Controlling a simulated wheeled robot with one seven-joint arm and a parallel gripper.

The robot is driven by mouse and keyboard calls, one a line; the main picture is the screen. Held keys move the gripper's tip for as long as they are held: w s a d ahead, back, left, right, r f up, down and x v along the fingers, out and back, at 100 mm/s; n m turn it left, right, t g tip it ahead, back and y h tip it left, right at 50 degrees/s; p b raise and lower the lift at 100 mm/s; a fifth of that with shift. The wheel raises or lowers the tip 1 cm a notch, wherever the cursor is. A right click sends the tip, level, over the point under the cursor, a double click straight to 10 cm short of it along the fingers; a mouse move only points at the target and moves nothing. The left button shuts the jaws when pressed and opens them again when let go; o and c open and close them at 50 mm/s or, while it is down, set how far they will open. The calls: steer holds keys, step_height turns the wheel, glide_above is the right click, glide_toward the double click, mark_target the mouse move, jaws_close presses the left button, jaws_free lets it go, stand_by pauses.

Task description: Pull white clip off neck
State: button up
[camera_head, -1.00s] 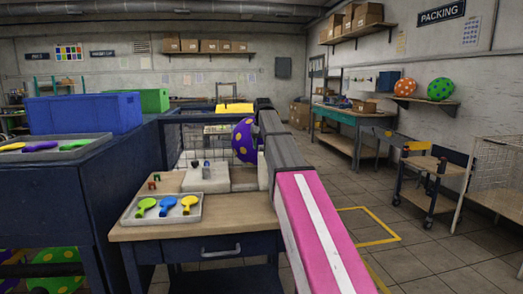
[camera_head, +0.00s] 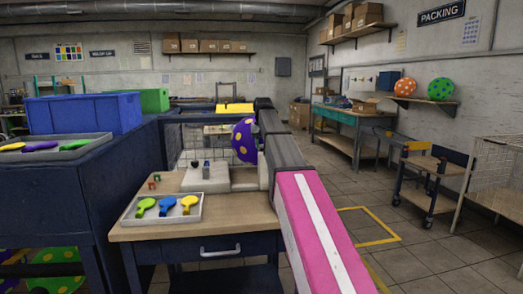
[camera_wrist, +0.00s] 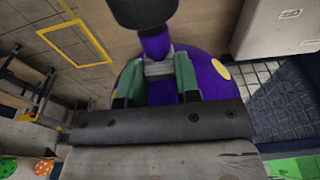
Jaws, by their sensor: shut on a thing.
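A purple balloon with yellow dots (camera_head: 243,141) is at the back of the small wooden table, partly hidden by my arm. In the wrist view the balloon (camera_wrist: 205,76) lies behind my gripper. Its purple neck (camera_wrist: 154,46) points toward a dark cylinder (camera_wrist: 142,11). A pale, ribbed clip (camera_wrist: 158,68) is around the neck. My gripper (camera_wrist: 156,80) has green fingers on either side of the clip and is shut on it. In the head view the fingers are hidden behind my arm.
A tray (camera_head: 151,215) with blue, green and yellow deflated balloons lies on the wooden table (camera_head: 225,226). A pale block (camera_head: 205,178) with small dark pieces stands behind it. A wire mesh (camera_head: 195,148) stands at the table's back. Open floor lies to the right.

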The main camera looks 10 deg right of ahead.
mark_target(262, 144)
step_height(262, 144, up, 10)
steer(key=shift+f, duration=0.2)
stand_by(1.4)
